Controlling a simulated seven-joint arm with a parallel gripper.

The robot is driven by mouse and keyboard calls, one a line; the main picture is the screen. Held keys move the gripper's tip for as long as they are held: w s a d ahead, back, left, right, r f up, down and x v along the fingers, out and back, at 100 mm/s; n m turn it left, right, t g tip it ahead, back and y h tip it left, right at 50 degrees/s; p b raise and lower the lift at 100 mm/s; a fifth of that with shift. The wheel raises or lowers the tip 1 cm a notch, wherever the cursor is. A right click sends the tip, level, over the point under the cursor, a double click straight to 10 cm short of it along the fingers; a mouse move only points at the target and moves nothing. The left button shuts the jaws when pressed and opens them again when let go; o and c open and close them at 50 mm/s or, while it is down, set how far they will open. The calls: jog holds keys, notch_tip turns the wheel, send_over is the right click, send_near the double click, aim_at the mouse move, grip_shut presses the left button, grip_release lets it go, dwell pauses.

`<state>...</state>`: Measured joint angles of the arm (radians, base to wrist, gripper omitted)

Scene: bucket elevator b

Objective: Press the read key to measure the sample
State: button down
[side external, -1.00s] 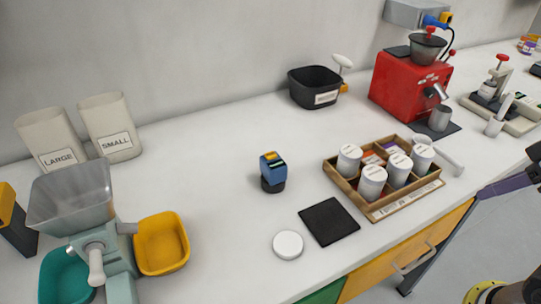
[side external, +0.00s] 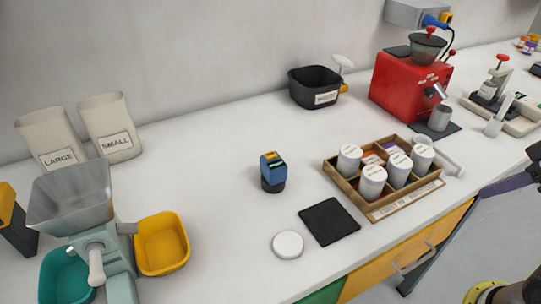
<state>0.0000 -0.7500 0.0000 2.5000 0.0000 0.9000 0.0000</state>
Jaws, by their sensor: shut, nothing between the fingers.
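A small blue device (side external: 271,168) with a dark round base and yellow and dark markings on top stands upright mid-counter. It looks like a meter, but its keys are too small to make out, so I cannot pick out the read key. A round white disc or lid (side external: 287,244) and a black square mat (side external: 330,221) lie in front of it. A wooden tray (side external: 394,208) to its right holds several white labelled cups. No sample can be identified for certain. My gripper is not in view; only parts of my arm show at the right edge.
A grinder (side external: 73,197) with teal and yellow (side external: 162,244) bins stands at left, near bins marked large and small. A black bin (side external: 315,88), a red machine (side external: 405,87) and a press-like device (side external: 493,86) stand further right. The counter around the blue device is clear.

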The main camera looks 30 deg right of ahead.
dwell(0.5)
jog(key=w+r+n+t, duration=0.2)
jog(key=w+r, duration=0.4)
jog(key=w, duration=0.2)
jog(key=w+r+n+t, duration=0.2)
jog(key=w+r, duration=0.4)
jog(key=w, duration=0.3)
jog(key=n+y, duration=0.2)
jog(key=n, duration=0.5)
send_over(275, 156)
notch_tip(275, 156, down, 11)
jog(key=shift+r+g, duration=0.1)
jog(key=shift+g, duration=0.2)
jog(key=shift+f, duration=4.35)
